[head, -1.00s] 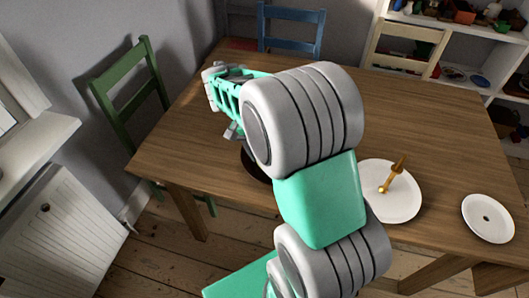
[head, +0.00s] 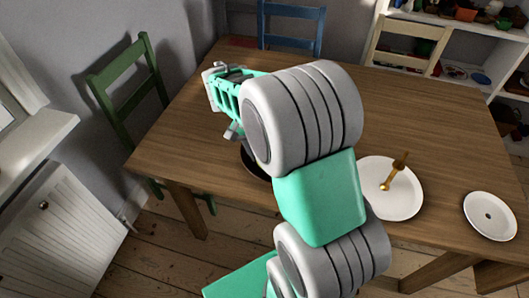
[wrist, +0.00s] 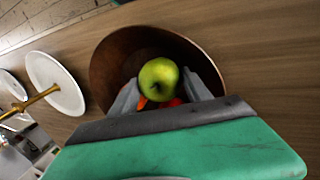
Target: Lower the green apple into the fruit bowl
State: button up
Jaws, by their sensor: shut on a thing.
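The green apple (wrist: 159,79) is held between the two grey fingers of my gripper (wrist: 161,91) in the wrist view. The brown fruit bowl (wrist: 108,68) lies behind and around the apple in that view, so the apple is over or within its opening. I cannot tell its exact height above the bowl floor. Orange-red patches show just below the apple; I cannot tell what they are. In the head view only a dark sliver of the bowl (head: 250,165) shows beside my arm, and the apple is hidden.
The wooden table (head: 430,130) carries a white plate (head: 403,208) with a gold stem and a smaller white plate (head: 489,216), both right of my arm. A green chair (head: 125,85) and a blue chair (head: 290,28) stand at its edges. The tabletop behind the plates is clear.

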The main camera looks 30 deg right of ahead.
jog(key=shift+f+b, duration=0.6)
jog(key=shift+f, duration=0.3)
dwell(0.4)
jog(key=o, duration=1.5)
jog(key=p+v, duration=0.1)
jog(key=v, duration=0.7)
jog(key=shift+s+r+p, duration=0.1)
jog(key=shift+s+p, duration=0.05)
jog(key=shift+p, duration=0.25)
jog(key=s+a+r+n+t+y+p, duration=0.2)
jog(key=s+a+r+n+t+p, duration=0.3)
jog(key=s+a+r+n, duration=0.2)
jog(key=s+a+n, duration=0.1)
jog(key=s+a, duration=0.1)
jog(key=a, duration=0.1)
jog(key=shift+a+r+n+t+p, duration=0.2)
jog(key=shift+n+t+p, duration=0.1)
jog(key=shift+n, duration=0.1)
